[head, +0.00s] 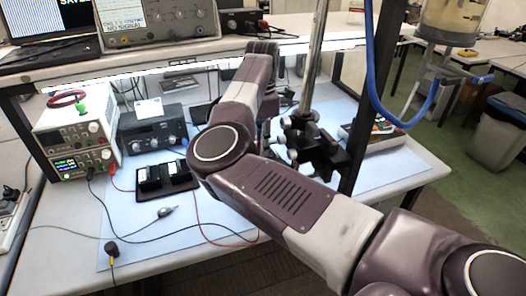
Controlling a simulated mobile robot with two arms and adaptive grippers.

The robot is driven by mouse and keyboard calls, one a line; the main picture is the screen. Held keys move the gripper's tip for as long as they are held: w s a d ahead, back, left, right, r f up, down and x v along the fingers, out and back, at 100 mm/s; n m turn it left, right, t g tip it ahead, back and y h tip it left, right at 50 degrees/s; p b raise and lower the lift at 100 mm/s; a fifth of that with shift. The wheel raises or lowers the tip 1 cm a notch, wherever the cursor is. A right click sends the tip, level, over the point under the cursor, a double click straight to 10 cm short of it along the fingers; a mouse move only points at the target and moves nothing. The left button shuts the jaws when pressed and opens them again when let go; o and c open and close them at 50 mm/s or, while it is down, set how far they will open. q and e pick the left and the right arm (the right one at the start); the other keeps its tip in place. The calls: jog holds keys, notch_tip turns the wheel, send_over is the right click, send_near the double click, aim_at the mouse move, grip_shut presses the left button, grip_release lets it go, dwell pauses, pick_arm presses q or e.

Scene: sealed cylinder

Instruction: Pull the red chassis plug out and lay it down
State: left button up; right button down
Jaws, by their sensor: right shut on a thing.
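My right arm comes in from the lower right, and its wrist bends up and away over the bench. My right gripper (268,130) shows only in small part behind the arm; it is shut, but what it holds is hidden. I cannot make out the red chassis plug. A thin red lead (223,233) runs along the blue mat (125,215) and passes out of sight behind my right forearm. Its other end reaches the bench power supply (75,140) at the left. My left gripper is not in view.
A metal stand pole (313,60) with black clamps (325,155) rises just right of my wrist. A black holder (160,180), a dark instrument (152,130) and a grey probe (167,211) are on the left. The mat's front left is mostly clear, crossed by cables.

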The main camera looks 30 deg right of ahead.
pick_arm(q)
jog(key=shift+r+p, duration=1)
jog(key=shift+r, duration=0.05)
pick_arm(e)
jog(key=shift+r, duration=2.2)
